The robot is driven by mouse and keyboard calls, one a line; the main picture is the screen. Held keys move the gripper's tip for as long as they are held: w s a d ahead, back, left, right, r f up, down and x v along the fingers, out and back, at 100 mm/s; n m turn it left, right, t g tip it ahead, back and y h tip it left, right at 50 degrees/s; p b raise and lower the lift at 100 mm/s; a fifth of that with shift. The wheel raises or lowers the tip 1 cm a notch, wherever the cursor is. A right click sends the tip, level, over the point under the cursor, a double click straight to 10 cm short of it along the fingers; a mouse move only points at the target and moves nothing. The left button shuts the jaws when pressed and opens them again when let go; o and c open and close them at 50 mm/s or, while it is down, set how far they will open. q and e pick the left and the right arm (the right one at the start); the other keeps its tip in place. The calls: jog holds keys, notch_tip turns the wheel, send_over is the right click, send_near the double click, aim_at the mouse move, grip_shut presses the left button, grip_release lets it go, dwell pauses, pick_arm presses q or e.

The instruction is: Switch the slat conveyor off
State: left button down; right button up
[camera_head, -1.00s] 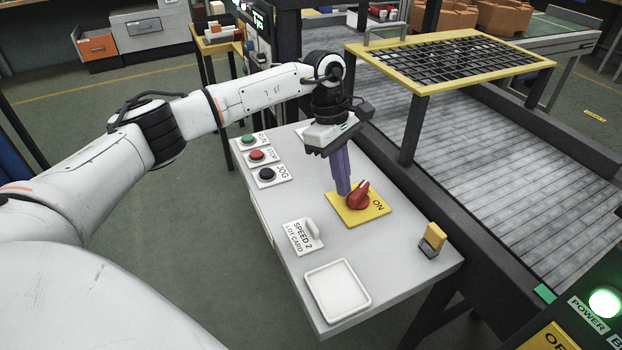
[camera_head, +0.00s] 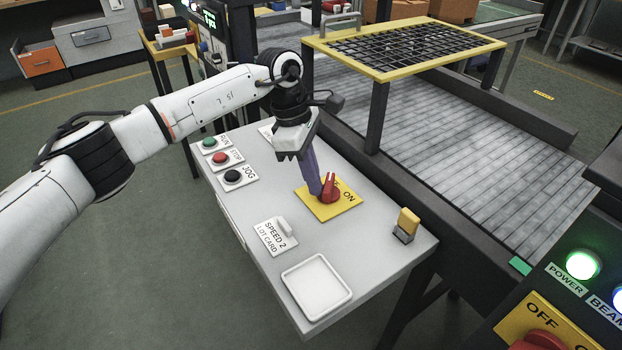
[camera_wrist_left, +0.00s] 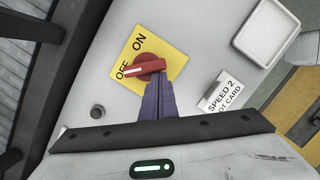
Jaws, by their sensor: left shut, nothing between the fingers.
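The red rotary knob (camera_head: 330,187) sits on a yellow plate (camera_head: 318,209) marked OFF and ON, on the grey control table. In the left wrist view the knob (camera_wrist_left: 150,65) has its white pointer line angled left, beside the word OFF and away from ON. My left gripper (camera_head: 315,188) has its purple fingers shut and empty, tips down against or very near the knob's side. It also shows in the left wrist view (camera_wrist_left: 154,84). The slat conveyor (camera_head: 460,150) runs behind the table; the pictures do not show whether its slats move. My right gripper is out of view.
Green (camera_head: 209,143), red (camera_head: 220,158) and black (camera_head: 232,176) buttons line the table's left edge. A lot card (camera_head: 275,236), white tray (camera_head: 317,286) and yellow-topped block (camera_head: 407,222) stand nearer. A panel with a lit POWER lamp (camera_head: 583,264) is at lower right.

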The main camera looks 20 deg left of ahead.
pick_arm(q)
jog(key=a, duration=0.4)
jog(key=shift+s+a, duration=0.2)
jog(key=shift+a, duration=0.1)
jog(key=v, duration=1)
jog(key=shift+d, duration=0.3)
jog(key=shift+s, duration=0.15)
